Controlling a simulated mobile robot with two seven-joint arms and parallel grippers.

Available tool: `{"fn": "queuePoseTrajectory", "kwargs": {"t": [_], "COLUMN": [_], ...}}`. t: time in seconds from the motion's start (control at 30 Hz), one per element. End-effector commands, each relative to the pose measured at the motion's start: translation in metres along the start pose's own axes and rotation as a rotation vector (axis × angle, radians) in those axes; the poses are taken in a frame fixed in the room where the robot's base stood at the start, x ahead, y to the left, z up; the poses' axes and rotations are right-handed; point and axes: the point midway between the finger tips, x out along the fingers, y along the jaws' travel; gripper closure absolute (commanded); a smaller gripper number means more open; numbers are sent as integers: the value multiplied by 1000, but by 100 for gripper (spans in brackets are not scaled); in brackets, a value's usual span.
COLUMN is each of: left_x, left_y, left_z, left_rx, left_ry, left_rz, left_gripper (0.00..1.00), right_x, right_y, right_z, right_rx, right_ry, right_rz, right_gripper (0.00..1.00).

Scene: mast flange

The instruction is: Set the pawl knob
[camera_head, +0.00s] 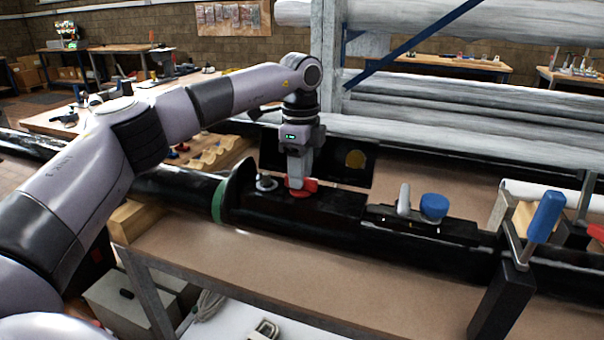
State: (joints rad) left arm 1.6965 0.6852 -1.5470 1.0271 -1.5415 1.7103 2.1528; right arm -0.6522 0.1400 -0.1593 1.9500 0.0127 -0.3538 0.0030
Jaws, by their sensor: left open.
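My left gripper (299,182) points straight down over the black mast (330,232), at a small red part (303,189) on its top. It is open; the fingertips are small here, and I cannot tell whether they touch the red part. A small grey knob (265,182) stands just left of it, near the mast's flange (236,188). Further right on the mast are a grey upright lever (404,198) and a blue knob (434,207) on a black plate. I cannot tell which of these is the pawl knob. My right gripper is out of view.
A clamp with a blue handle (546,216) rises at the right. Large wrapped rolls (460,100) fill a rack behind. The brown bench top (330,285) in front is clear.

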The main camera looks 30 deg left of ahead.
Motion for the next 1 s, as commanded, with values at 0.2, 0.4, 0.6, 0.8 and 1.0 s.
{"fn": "queuePoseTrajectory", "kwargs": {"t": [0.2, 0.4, 0.6, 0.8, 1.0], "left_x": [13, 14, 14, 14, 13], "left_y": [0, 0, 0, 0, 1], "left_z": [0, 0, 0, 0, -1], "left_rx": [0, 1, 1, 5, 48], "left_ry": [0, 1, 1, 1, 1], "left_rz": [0, 0, 0, 2, 4], "left_gripper": [60, 60, 100, 100, 100], "right_x": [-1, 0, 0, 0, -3], "right_y": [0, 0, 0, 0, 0], "right_z": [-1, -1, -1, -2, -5], "right_rx": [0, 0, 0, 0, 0], "right_ry": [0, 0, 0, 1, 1], "right_rz": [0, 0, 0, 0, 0], "right_gripper": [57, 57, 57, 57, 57]}}
